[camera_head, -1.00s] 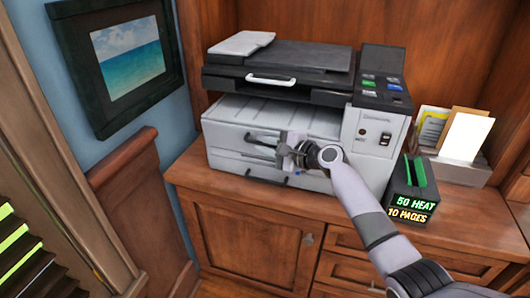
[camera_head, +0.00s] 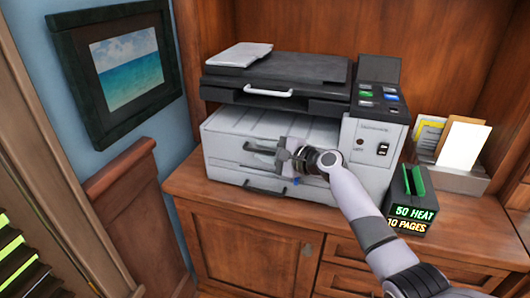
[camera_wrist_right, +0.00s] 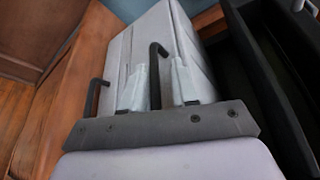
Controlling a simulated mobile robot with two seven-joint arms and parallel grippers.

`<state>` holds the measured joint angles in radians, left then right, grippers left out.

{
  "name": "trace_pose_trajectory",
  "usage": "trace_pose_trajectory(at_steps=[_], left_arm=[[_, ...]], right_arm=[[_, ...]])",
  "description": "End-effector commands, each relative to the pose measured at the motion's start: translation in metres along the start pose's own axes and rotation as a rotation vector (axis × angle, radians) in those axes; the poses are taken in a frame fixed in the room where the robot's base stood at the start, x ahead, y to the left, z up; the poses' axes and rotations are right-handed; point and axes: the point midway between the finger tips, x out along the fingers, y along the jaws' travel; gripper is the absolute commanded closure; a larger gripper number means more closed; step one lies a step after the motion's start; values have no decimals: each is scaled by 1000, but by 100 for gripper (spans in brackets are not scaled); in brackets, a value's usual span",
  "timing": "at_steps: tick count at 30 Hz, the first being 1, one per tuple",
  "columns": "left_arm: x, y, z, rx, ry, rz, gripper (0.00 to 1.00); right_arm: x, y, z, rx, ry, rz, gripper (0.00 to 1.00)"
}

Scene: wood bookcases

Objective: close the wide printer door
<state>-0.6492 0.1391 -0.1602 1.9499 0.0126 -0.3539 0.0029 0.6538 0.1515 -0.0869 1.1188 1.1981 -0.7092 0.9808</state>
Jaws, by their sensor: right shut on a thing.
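The grey printer (camera_head: 372,145) stands on the wooden cabinet top. Its wide door (camera_head: 235,140) is the light grey front panel below the scanner part, with a dark bar handle (camera_head: 256,148). A ribbed light grey surface shows above that panel; I cannot tell how far the door stands open. My right gripper (camera_head: 284,160) is at the right part of this handle. In the right wrist view its two pale fingers (camera_wrist_right: 157,88) are shut on the dark handle (camera_wrist_right: 155,62) between them. My left gripper is not in view.
A lower dark handle (camera_head: 265,190) sits below; the scanner part with its white handle (camera_head: 268,92) overhangs above. A dark box with lit text (camera_head: 411,210) and a paper holder (camera_head: 452,178) stand right. A framed picture (camera_head: 128,70) hangs left.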

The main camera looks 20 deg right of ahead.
Motion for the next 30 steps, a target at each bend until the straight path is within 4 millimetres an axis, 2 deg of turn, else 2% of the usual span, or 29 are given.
trace_pose_trajectory(at_steps=[1, 8, 21, 30], left_arm=[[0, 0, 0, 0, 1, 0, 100], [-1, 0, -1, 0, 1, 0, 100], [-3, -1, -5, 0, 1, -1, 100], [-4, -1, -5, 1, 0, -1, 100]], right_arm=[[-1, -5, -2, -1, 7, -11, 78], [-8, -4, -3, -1, 8, -9, 78], [-59, -3, -1, -4, 4, -8, 78], [-73, -2, 0, -2, 1, -4, 78]])
